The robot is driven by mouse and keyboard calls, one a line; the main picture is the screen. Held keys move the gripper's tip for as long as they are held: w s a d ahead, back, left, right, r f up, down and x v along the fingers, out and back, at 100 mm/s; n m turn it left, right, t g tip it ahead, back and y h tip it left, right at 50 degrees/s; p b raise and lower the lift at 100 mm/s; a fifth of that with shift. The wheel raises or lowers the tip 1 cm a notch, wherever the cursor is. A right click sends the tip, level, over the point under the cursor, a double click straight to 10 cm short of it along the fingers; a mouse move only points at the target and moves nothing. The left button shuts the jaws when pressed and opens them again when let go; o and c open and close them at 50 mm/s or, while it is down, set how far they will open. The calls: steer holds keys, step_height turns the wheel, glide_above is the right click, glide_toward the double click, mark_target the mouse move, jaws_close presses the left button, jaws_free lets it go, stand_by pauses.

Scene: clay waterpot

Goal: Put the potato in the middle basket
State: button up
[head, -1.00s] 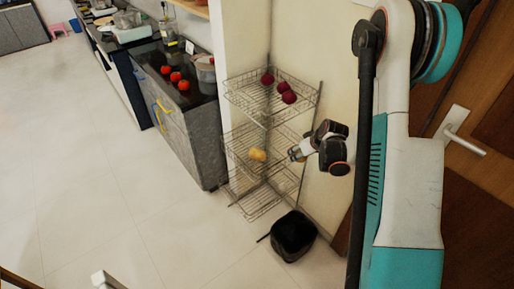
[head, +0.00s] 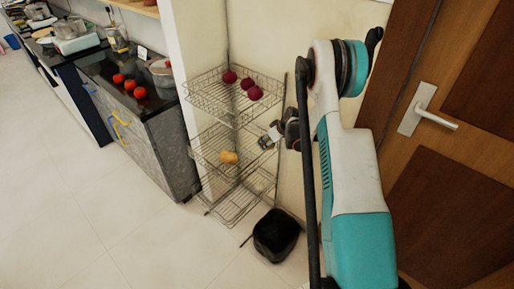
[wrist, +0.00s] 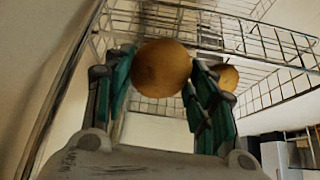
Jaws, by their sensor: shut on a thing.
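A round brown potato (wrist: 161,68) is between the fingers of my gripper (wrist: 155,85) in the wrist view. The gripper is shut on it. A second potato (wrist: 226,76) shows behind the right finger, partly hidden. In the head view a yellow-brown potato (head: 228,157) lies in the middle basket (head: 208,150) of a three-tier wire rack. My gripper (head: 266,140) is at the right side of that basket, by the rack's right post. The held potato cannot be made out in the head view.
The top basket (head: 205,95) holds three dark red round things (head: 248,84). The bottom basket (head: 235,205) looks empty. A black bin (head: 276,236) stands on the floor in front. A counter (head: 150,140) with red tomatoes (head: 129,84) is at left. A door (head: 450,170) is at right.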

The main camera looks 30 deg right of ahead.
steer(key=b, duration=0.1)
glide_toward(254, 148)
step_height(254, 148, up, 3)
steer(key=w, duration=0.2)
steer(key=f, duration=0.1)
steer(key=f+b, duration=0.1)
steer(key=f, duration=0.1)
steer(key=shift+w+a+b, duration=0.15)
steer(key=shift+a+b, duration=0.1)
steer(key=shift+b, duration=0.1)
steer(key=shift+f+b, duration=0.85)
steer(key=shift+f, duration=1.1)
steer(key=shift+r, duration=0.1)
steer(key=o, duration=1.1)
steer(key=shift+o, duration=0.2)
